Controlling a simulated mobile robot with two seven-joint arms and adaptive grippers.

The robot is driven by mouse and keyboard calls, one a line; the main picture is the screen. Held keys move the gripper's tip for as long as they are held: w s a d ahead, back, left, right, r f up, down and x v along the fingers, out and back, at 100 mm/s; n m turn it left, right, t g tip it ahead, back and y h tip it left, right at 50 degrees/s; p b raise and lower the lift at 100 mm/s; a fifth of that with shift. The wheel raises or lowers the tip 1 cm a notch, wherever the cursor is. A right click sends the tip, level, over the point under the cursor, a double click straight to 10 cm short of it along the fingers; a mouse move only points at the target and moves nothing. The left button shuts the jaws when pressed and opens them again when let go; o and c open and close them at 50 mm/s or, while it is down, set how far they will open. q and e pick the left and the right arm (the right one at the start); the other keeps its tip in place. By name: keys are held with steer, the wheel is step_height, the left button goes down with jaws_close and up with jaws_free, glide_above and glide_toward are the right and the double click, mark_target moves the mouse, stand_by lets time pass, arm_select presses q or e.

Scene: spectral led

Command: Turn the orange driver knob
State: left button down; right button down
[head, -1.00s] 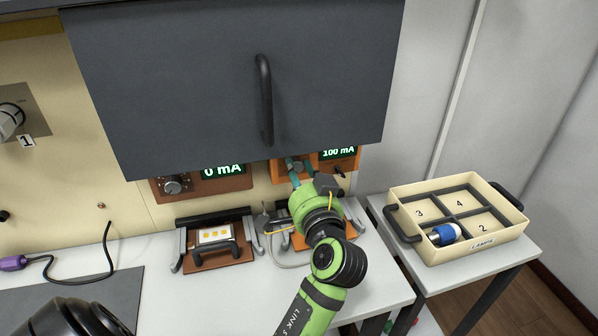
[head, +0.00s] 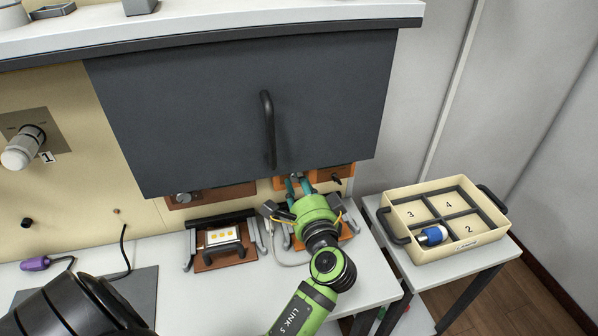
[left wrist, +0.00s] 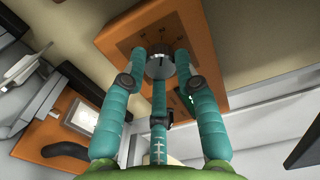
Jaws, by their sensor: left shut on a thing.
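The orange driver panel (head: 340,171) shows at the back, partly hidden under the grey cabinet door. In the left wrist view the orange panel (left wrist: 205,42) fills the upper middle, with a round silver knob (left wrist: 160,66) bearing a dark pointer line. My left gripper (head: 298,184) reaches up to the panel, its teal fingers around the knob. In the left wrist view my left gripper (left wrist: 160,56) is shut on the knob, with fingertips at its sides. The knob is hidden in the head view. My right gripper is not in view.
The grey cabinet door (head: 230,110) overhangs the panels. A brown panel with a knob (head: 187,197) and a fixture with a lit plate (head: 222,237) stand left of my gripper. A cream lamp tray (head: 455,252) sits on the right side table.

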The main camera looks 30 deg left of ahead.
arm_select(q)
steer(key=shift+a+r+m+p, duration=0.1)
steer(key=shift+r+m+p, duration=0.1)
steer(key=shift+m+p, duration=0.45)
steer(key=shift+r+m+p, duration=0.15)
steer(key=shift+m+p, duration=0.35)
steer(key=shift+m, duration=0.25)
steer(key=shift+w, duration=0.1)
